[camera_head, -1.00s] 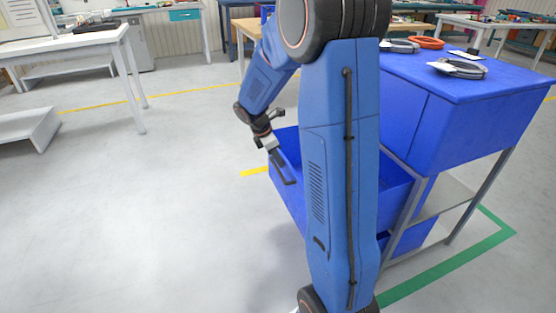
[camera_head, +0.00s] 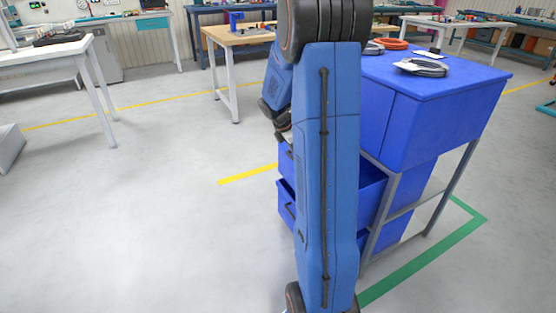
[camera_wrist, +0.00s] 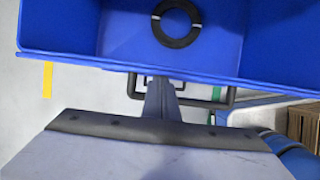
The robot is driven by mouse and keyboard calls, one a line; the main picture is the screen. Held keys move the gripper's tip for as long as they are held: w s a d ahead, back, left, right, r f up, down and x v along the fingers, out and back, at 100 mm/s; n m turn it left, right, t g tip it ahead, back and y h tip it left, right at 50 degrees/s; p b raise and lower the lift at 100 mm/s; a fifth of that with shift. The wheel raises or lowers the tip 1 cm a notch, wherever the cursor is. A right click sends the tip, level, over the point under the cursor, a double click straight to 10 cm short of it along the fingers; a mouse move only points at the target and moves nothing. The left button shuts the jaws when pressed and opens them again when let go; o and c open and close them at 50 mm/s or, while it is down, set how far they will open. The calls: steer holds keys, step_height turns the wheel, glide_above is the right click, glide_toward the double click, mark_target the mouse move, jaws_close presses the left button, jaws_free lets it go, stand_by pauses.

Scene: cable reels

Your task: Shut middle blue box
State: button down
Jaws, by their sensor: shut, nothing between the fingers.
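The blue box unit shows at right in the head view, and its middle blue box (camera_head: 287,193) stands pulled out towards the left, partly hidden behind my arm. A dark handle (camera_head: 289,210) shows on its front. In the wrist view an open blue box (camera_wrist: 60,32) fills the top, with a black ring-shaped reel (camera_wrist: 177,23) inside. Its dark handle (camera_wrist: 228,97) sticks out below the rim. My gripper (camera_wrist: 162,92) is shut and empty, with its tips at the handle; I cannot tell whether they touch. In the head view the fingers are hidden behind my arm.
A metal frame (camera_head: 452,188) supports the unit. A white table (camera_head: 50,55) stands far left. The floor left of the boxes is clear.

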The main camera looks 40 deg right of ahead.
steer(key=s+d, duration=0.3)
steer(key=d, duration=1)
steer(key=shift+s+d, duration=0.15)
steer(key=shift+d, duration=0.15)
steer(key=shift+a+r, duration=0.1)
